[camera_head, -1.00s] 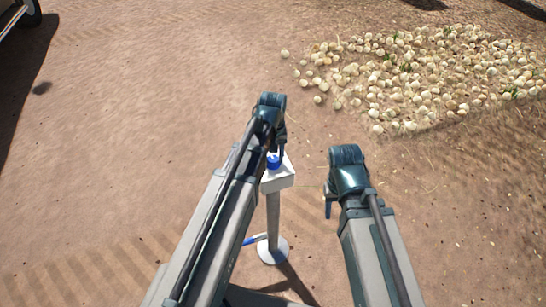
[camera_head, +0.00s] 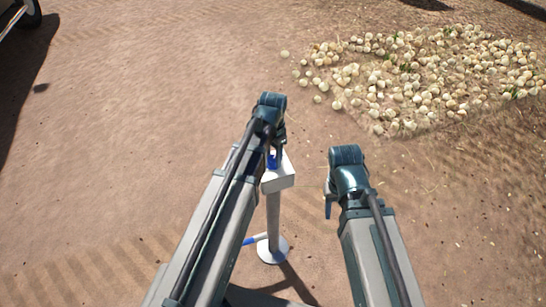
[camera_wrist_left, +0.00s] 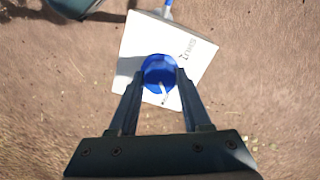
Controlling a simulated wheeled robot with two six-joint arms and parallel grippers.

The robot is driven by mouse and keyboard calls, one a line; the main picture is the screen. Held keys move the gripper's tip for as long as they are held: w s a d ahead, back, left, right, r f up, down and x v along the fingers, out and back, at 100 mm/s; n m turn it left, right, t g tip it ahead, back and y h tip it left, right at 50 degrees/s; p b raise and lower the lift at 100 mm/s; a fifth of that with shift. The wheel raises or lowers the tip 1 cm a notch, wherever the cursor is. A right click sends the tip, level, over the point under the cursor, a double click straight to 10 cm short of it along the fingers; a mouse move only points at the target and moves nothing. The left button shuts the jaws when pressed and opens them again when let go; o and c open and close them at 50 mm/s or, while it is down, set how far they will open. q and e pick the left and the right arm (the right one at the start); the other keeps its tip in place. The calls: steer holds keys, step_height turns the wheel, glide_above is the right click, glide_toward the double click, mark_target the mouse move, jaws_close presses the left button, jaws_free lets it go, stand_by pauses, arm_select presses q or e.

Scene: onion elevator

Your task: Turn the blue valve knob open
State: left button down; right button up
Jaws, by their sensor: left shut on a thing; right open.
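The blue valve knob (camera_wrist_left: 159,74) sits on the top face of a white box (camera_wrist_left: 191,47). In the left wrist view the two fingers of my left gripper (camera_wrist_left: 160,88) are shut on the knob, one on each side. A pale line marks the knob and a dark mark shows on the box just below it. In the head view the knob (camera_head: 272,161) is partly hidden by my left arm, and the box (camera_head: 280,181) stands on a grey post. My right gripper (camera_head: 328,202) is right of the box, apart from it, empty and open.
The post (camera_head: 273,220) rises from a round white base (camera_head: 272,252) on bare dirt. A blue and white piece (camera_head: 256,239) lies beside the base. A heap of onions (camera_head: 420,85) spreads at the upper right. A vehicle wheel (camera_head: 28,12) is at the upper left.

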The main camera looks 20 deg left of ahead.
mark_target(273, 159)
arm_select(q)
steer(key=shift+m, duration=1)
steer(key=shift+c, duration=1.8)
jaws_free()
step_height(273, 159, up, 14)
steer(key=p, duration=1.4)
steer(key=shift+f, duration=0.15)
